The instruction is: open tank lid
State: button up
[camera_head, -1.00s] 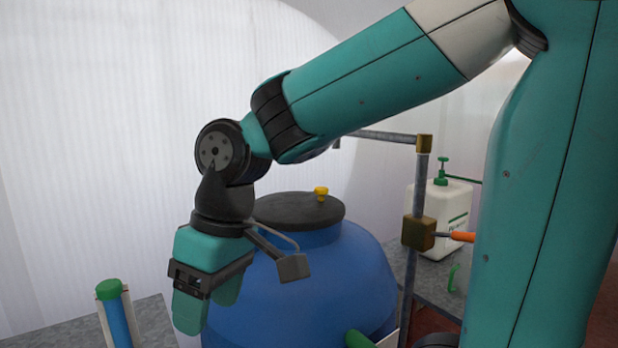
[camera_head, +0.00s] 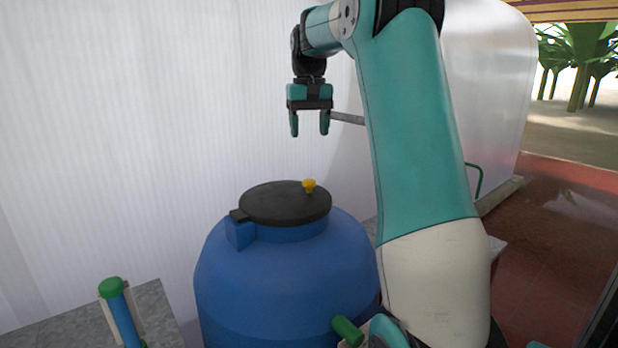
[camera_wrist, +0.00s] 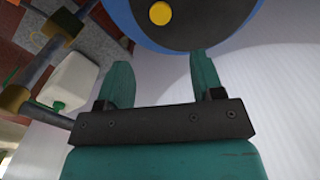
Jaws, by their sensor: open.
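A blue tank (camera_head: 285,275) stands in the middle of the head view. Its round black lid (camera_head: 275,205) lies flat and shut on top, with a yellow knob (camera_head: 309,186) near the right edge and a hinge-like block at the left. My gripper (camera_head: 310,132) is open and empty, pointing down above the lid and apart from it. In the wrist view, the dark lid (camera_wrist: 205,18) and yellow knob (camera_wrist: 160,13) show at the top, beyond my open fingers (camera_wrist: 163,75).
A blue tube with a green cap (camera_head: 111,288) stands on a grey bench (camera_head: 165,312) at the left. A pale translucent wall (camera_head: 120,120) rises behind the tank. In the wrist view, a white container (camera_wrist: 75,85) and metal rods with brass-like joints (camera_wrist: 15,98) are at the left.

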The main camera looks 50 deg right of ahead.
aim_at(309, 180)
notch_tip(309, 180, down, 12)
jog(key=shift+f+p, duration=0.2)
jog(key=shift+p, duration=0.3)
jog(key=shift+c, duration=0.2)
jog(key=c, duration=1.1)
jog(key=shift+r, duration=0.1)
